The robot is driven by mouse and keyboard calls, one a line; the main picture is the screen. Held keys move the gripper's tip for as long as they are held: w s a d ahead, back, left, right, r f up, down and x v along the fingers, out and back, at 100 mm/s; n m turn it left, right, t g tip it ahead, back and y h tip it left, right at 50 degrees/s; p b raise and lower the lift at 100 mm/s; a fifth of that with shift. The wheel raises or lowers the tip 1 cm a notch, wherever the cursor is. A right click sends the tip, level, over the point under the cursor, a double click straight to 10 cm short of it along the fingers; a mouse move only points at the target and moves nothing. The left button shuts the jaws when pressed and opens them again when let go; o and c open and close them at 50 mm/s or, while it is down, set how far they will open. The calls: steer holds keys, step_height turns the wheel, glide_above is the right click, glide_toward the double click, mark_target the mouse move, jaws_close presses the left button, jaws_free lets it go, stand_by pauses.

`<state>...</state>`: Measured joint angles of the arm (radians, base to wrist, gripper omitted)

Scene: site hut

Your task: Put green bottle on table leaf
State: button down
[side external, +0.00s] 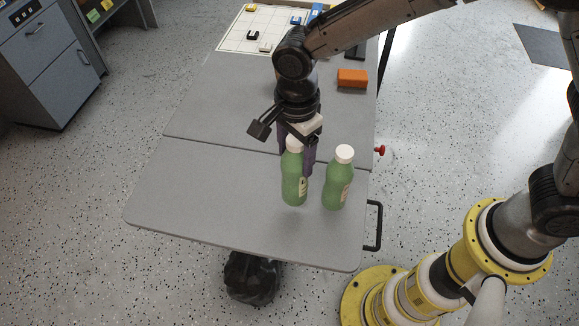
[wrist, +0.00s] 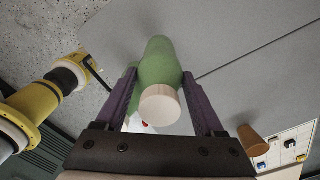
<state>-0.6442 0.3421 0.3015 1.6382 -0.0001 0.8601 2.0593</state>
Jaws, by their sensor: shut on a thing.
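Two green bottles with white caps show in the side view. My gripper (side external: 296,165) is shut on the left bottle (side external: 293,188), near its neck, from above. This bottle is upright over the table leaf (side external: 190,205); I cannot tell if its base touches the surface. The other bottle (side external: 338,185) stands upright on the leaf, just to its right. In the wrist view, the held bottle (wrist: 158,68) lies between the purple fingers of my gripper (wrist: 160,105), cap toward the camera. The second bottle is mostly hidden behind it and the left finger.
A seam divides the leaf from the rest of the table (side external: 215,105). An orange block (side external: 352,78) and a board (side external: 240,35) with small pieces are farther back. A brown cup-like thing (wrist: 252,140) shows in the wrist view. The leaf's left side is clear.

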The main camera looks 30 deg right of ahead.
steer(key=shift+f, duration=2.05)
steer(key=shift+f, duration=0.15)
jaws_free()
step_height(320, 180, up, 12)
steer(key=shift+r, duration=0.2)
